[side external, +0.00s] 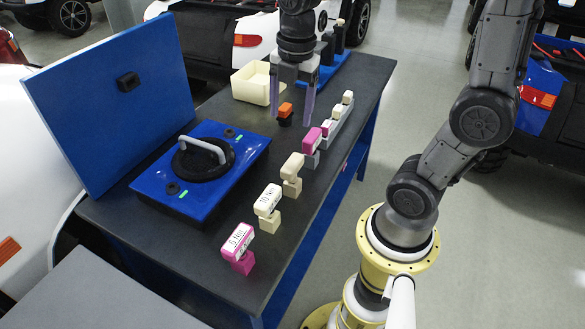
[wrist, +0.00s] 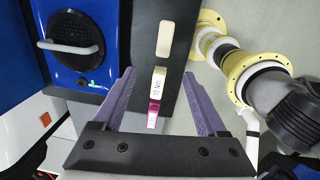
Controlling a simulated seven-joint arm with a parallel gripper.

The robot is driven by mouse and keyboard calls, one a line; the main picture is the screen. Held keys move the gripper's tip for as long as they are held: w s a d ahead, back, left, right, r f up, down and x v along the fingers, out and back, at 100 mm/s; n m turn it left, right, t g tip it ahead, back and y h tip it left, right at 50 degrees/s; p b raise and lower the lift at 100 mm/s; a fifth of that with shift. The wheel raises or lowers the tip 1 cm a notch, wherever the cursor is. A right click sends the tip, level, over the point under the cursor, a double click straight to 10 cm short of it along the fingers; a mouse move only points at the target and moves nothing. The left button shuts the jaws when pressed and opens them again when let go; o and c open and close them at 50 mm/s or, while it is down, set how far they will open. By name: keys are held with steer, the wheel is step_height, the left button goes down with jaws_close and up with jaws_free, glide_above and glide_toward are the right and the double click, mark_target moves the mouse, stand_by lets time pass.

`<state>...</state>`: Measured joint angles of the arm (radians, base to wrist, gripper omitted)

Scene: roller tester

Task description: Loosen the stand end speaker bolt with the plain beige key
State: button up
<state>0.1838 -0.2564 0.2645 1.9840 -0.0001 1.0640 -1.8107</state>
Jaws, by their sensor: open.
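The plain beige key (side external: 292,167) stands on its small block in the row along the table, between the "10 Nm" key and a magenta key. It shows at the top of the wrist view (wrist: 165,38), beyond my fingertips. My gripper (side external: 293,114) is open and empty, pointing down high above the table. In the wrist view, its purple fingers (wrist: 159,74) frame the "10 Nm" key far below. The blue speaker unit (side external: 245,155) has a black round speaker (side external: 190,166) with a grey handle. A green-marked spot (side external: 229,133) lies at its far end and another (side external: 172,188) at its near end.
A magenta "6 Nm" key (side external: 238,240) and beige "10 Nm" key (side external: 268,200) stand nearer the camera.

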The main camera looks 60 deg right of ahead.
step_height(320, 180, down, 3)
steer(key=d+g, duration=0.1)
steer(key=d, duration=0.1)
glide_above(292, 161)
steer(key=shift+m, duration=0.3)
steer(key=f, duration=0.7)
steer(key=shift+s+a, duration=0.1)
steer(key=shift+a, duration=0.1)
steer(key=shift+d+f, duration=0.15)
steer(key=shift+f, duration=3)
jaws_close()
